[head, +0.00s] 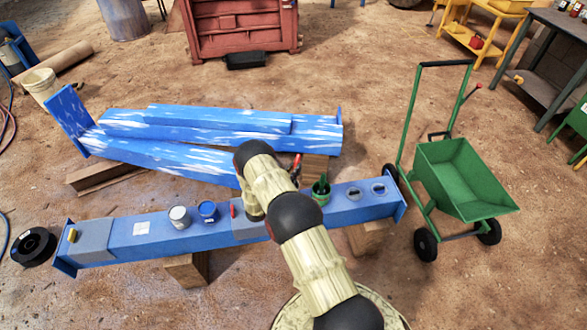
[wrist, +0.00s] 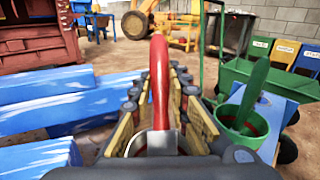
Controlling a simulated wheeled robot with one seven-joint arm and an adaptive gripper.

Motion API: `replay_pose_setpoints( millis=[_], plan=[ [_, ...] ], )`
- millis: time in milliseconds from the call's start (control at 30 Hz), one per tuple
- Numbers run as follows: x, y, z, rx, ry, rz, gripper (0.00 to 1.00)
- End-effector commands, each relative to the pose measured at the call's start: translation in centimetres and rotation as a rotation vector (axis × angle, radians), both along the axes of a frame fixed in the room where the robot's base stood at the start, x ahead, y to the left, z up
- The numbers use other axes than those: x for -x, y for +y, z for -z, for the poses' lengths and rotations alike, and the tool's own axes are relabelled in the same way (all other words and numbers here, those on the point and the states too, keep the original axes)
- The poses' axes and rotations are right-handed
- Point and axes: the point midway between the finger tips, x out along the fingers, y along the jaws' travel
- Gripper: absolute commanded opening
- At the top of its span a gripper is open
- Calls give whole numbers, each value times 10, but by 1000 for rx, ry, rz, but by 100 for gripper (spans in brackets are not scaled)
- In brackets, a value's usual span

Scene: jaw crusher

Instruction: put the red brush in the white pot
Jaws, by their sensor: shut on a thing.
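My gripper (wrist: 158,100) is shut on the red brush (wrist: 159,72). In the wrist view its red handle stands up between the finger pads, with a pale metal part low between the jaws; the bristles are hidden. In the head view the gripper is mostly hidden behind my arm; a small dark and red part shows just past it. The white pot (head: 179,219) stands upright on the blue beam (head: 155,245), left of my arm. It is out of the wrist view, and my gripper is well to its right.
A blue pot (head: 208,212) stands close beside the white pot. A green pot (head: 321,192) holding a green brush (wrist: 256,84) is just right of my gripper. Two round items (head: 366,190) sit farther right. Striped blue beams (head: 205,150) lie behind; a green cart (head: 462,180) stands right.

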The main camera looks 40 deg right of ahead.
Motion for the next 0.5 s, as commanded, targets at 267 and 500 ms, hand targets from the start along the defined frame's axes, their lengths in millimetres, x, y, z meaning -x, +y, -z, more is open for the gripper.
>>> replay_pose_setpoints(
  millis=[267, 500],
  plan=[
    [0, 0, 1, 1, -1, 0, 0],
    [0, 0, 1, 0, -1, 0, 27]
  ],
)
